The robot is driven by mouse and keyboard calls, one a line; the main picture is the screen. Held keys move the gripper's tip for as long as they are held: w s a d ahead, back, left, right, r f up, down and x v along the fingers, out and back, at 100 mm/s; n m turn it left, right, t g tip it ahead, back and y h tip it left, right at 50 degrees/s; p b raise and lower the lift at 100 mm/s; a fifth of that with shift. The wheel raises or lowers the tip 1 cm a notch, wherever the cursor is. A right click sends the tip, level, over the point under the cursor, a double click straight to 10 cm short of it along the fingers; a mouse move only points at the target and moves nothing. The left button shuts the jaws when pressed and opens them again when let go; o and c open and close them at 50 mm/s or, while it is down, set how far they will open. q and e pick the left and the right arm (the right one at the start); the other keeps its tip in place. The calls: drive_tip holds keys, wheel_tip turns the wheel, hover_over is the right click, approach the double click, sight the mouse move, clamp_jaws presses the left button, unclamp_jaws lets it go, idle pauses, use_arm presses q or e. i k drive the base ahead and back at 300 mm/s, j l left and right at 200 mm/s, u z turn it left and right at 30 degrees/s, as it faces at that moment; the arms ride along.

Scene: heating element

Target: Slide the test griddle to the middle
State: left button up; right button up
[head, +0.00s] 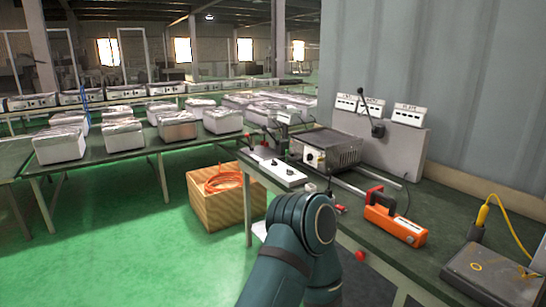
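The test griddle appears to be the metal box with a dark flat top (328,141) and a front knob, standing on the green-topped workbench (440,205) near its far end, before the wall. One of my arms, teal, comes up from the bottom edge and bends at a joint in front of the bench. I cannot tell which arm it is. Neither gripper shows in the head view. The arm hides part of the bench's near edge.
An orange handheld tool (397,224) lies on the bench, right of the griddle. A white switch panel (272,169) is left of it. A dark box (488,278) with a yellow cable is at lower right. A wooden crate (222,200) stands on the green floor.

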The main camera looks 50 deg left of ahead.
sight(342, 150)
drive_tip(key=u, duration=1.25)
drive_tip(key=i+j+z, duration=0.15)
drive_tip(key=z, duration=0.6)
drive_tip(key=i+j+z, duration=0.15)
drive_tip(key=j, duration=0.15)
drive_tip(key=i+j+z, duration=0.2)
drive_tip(key=j+z, duration=0.15)
drive_tip(key=j, duration=0.25)
drive_tip(key=i+j, duration=0.1)
drive_tip(key=j, duration=0.25)
drive_tip(key=i+j+z, duration=0.1)
drive_tip(key=j, duration=0.3)
drive_tip(key=i+j, duration=0.15)
drive_tip(key=j, duration=0.25)
drive_tip(key=i+j+z, duration=0.1)
drive_tip(key=j, duration=0.25)
drive_tip(key=i+j, duration=0.1)
drive_tip(key=j, duration=0.3)
